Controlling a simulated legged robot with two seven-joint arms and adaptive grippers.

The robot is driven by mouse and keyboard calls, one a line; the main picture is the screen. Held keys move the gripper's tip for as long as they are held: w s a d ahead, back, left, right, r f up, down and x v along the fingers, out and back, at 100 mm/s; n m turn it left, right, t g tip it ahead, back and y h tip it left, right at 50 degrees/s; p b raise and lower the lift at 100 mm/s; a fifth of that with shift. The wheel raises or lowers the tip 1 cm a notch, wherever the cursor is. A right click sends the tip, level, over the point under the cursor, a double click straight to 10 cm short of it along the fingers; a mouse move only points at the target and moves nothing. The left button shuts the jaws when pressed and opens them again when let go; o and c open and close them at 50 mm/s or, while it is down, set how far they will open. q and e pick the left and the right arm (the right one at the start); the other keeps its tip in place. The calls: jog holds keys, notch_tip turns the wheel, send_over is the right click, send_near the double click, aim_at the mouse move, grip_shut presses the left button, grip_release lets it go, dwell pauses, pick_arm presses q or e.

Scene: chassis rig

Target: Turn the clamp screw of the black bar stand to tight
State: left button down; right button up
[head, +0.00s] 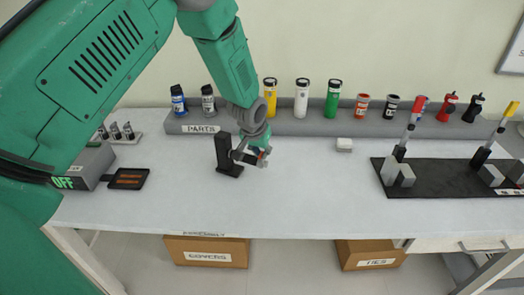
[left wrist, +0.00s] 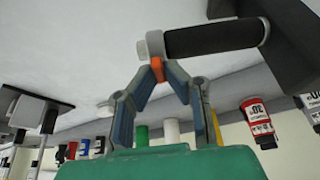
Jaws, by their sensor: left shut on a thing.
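The black bar stand (head: 223,152) stands upright on the table, left of its middle. In the left wrist view its dark bar (left wrist: 212,38) crosses the upper right, with a pale grey piece (left wrist: 151,46) at its left end. My left gripper (head: 262,154) is just right of the stand. In the left wrist view its fingertips (left wrist: 158,71) close on a small orange piece, which seems to be the clamp screw, beside the pale end. The fingers hide much of it, so its turn position cannot be read. My right gripper is not in view.
Several coloured bottles stand on the grey parts rack (head: 290,122) behind. A black board (head: 440,187) with grey blocks is at the right, a grey box (head: 88,165) marked OFF at the left. The front middle is clear.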

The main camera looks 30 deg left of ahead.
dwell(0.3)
pick_arm(q)
jog(key=c, duration=1.6)
grip_release()
jog(key=shift+c, duration=0.2)
jog(key=shift+r, duration=0.15)
jog(key=a+v, duration=0.1)
jog(key=v, duration=1)
jog(key=shift+s+d+r, duration=0.2)
jog(key=shift+d+r, duration=0.05)
jog(key=shift+d, duration=0.1)
